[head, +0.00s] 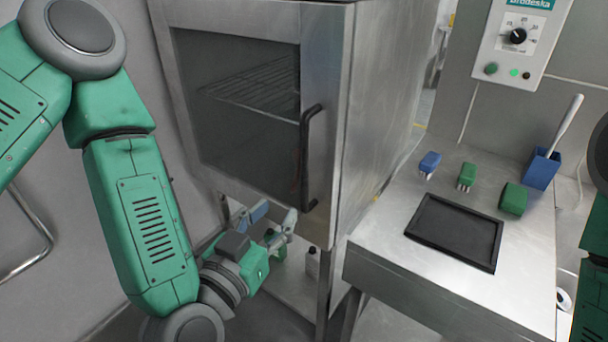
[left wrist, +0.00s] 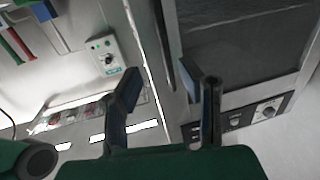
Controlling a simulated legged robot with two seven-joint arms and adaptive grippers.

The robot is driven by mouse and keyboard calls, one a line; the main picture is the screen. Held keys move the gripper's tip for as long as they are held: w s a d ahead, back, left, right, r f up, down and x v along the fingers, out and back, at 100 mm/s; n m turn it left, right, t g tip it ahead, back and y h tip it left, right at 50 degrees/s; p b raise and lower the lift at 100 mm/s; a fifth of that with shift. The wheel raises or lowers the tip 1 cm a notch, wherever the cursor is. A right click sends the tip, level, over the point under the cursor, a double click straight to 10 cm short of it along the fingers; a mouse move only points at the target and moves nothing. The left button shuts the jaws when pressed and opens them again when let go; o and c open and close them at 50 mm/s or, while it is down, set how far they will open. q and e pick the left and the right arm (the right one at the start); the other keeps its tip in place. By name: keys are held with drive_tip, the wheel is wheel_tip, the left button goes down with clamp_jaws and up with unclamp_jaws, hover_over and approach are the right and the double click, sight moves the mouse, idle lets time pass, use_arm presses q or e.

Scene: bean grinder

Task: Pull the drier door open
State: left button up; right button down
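The drier (head: 375,110) is a steel cabinet. Its door (head: 326,45) is shut, with a dark glass window (head: 235,100) and a black vertical bar handle (head: 307,160) on the right side. My left gripper (head: 275,215) is open and empty, just below and left of the handle's lower end, apart from it. In the left wrist view the two fingers (left wrist: 170,88) are spread, with the dark handle (left wrist: 164,45) beyond the gap between them and the window to the right. My right gripper is out of view; only part of my right arm shows at the right edge.
A steel table (head: 380,225) right of the drier holds a black tray (head: 455,232), blue and green brush-like blocks (head: 467,175) and a blue holder (head: 541,170). A control box (head: 520,35) hangs on the wall. A small bottle (head: 312,262) stands under the drier.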

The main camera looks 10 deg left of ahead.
sight(303, 174)
use_arm(q)
drive_tip(key=b+x, duration=0.1)
drive_tip(key=x, duration=0.3)
drive_tip(key=b+x, duration=0.2)
drive_tip(key=x, duration=0.2)
drive_tip(key=b+x, duration=0.2)
drive_tip(key=x, duration=0.1)
drive_tip(key=shift+w+a+r, duration=0.1)
drive_tip(key=shift+w+a, duration=0.1)
drive_tip(key=shift+w, duration=0.25)
drive_tip(key=shift+w+d, duration=0.1)
drive_tip(key=shift+w, duration=0.25)
clamp_jaws()
